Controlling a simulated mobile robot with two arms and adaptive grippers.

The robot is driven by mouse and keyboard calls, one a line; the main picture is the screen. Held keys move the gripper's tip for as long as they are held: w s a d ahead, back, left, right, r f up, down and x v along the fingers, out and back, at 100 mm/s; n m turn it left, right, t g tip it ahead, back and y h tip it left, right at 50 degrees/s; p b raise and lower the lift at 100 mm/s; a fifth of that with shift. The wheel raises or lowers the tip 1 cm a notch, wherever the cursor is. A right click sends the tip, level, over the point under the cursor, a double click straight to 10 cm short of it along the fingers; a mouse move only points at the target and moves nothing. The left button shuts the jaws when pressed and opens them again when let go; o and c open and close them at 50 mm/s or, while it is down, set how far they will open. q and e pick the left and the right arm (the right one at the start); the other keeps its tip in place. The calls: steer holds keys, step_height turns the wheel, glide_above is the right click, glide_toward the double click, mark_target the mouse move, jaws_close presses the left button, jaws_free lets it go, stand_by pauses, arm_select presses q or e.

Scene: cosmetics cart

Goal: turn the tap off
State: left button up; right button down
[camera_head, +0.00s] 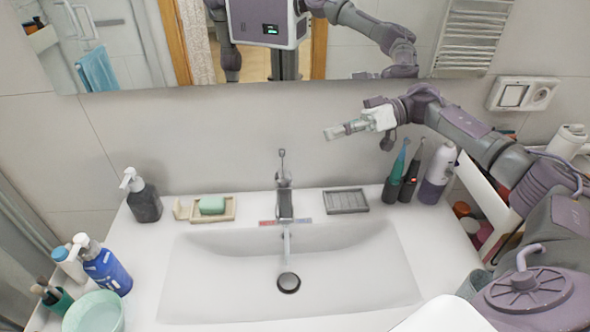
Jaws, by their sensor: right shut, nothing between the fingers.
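The tap (284,200) stands upright at the back middle of the white sink (215,285). Its thin lever (282,160) points up at the top. A pale streak (286,242) runs down below the spout toward the dark drain (289,283); it looks like running water, though it is small. My right gripper (330,133) is shut and empty. It is in the air to the right of the lever and higher in the picture, pointing left, apart from the tap. My left gripper is not in view.
A soap dish (228,214) with green soap and a grey tray (346,208) flank the tap. Electric toothbrushes (411,175) and a white-purple bottle (437,175) stand below my right arm. A dark dispenser (144,200) stands left. The mirror (200,75) is close behind.

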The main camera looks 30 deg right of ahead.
steer(key=f, duration=0.2)
steer(key=p, duration=0.4)
glide_above(284, 175)
steer(key=d, duration=0.2)
steer(key=f, duration=0.2)
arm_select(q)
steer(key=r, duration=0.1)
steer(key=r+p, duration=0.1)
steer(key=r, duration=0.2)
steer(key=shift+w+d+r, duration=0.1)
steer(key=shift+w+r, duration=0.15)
arm_select(e)
steer(key=f, duration=0.1)
steer(key=s+f, duration=0.1)
steer(key=f, duration=0.1)
steer(key=shift+s+a, duration=0.15)
steer(key=shift+s, duration=0.05)
steer(key=shift+w, duration=0.1)
